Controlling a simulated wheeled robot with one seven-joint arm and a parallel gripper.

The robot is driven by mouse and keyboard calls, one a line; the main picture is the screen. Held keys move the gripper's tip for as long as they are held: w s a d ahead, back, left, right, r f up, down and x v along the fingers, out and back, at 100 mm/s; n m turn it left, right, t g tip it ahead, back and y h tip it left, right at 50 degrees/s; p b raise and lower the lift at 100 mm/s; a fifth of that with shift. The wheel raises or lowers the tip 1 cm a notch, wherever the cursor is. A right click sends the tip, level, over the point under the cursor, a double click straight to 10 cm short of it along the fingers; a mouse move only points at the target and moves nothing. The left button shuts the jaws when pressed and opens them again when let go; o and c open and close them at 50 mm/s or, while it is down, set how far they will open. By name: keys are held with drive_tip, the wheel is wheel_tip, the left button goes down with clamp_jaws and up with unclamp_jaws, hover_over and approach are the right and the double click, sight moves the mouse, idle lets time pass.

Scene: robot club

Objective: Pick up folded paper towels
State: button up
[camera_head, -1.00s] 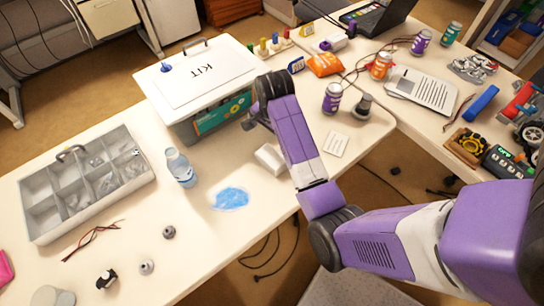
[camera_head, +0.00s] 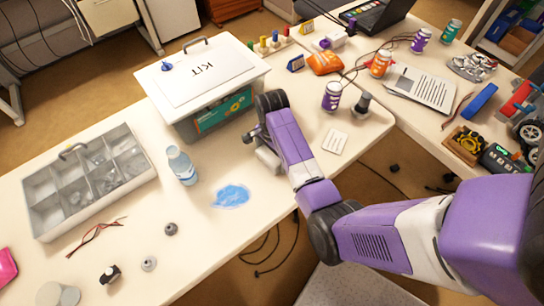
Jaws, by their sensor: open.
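The folded paper towels (camera_head: 267,159) look like a small whitish block on the white table, in front of the KIT box and left of my arm. My wrist and forearm partly cover them. My gripper (camera_head: 254,136) is just above and beside the towels, at the far end of my purple arm. Its fingers are small and partly hidden by the wrist, and its jaws are open. I cannot tell whether they touch the towels.
The KIT box (camera_head: 205,85) stands close behind my gripper. A water bottle (camera_head: 182,166) stands to the left, and a blue spill (camera_head: 231,196) lies in front. A purple can (camera_head: 332,97) is at right. A compartment tray (camera_head: 40,235) sits at far left.

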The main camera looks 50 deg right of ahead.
sight(272, 155)
drive_tip(key=c, duration=1.1)
wheel_tip(272, 155, up, 10)
drive_tip(key=shift+f+b, duration=0.1)
drive_tip(key=shift+b, duration=0.25)
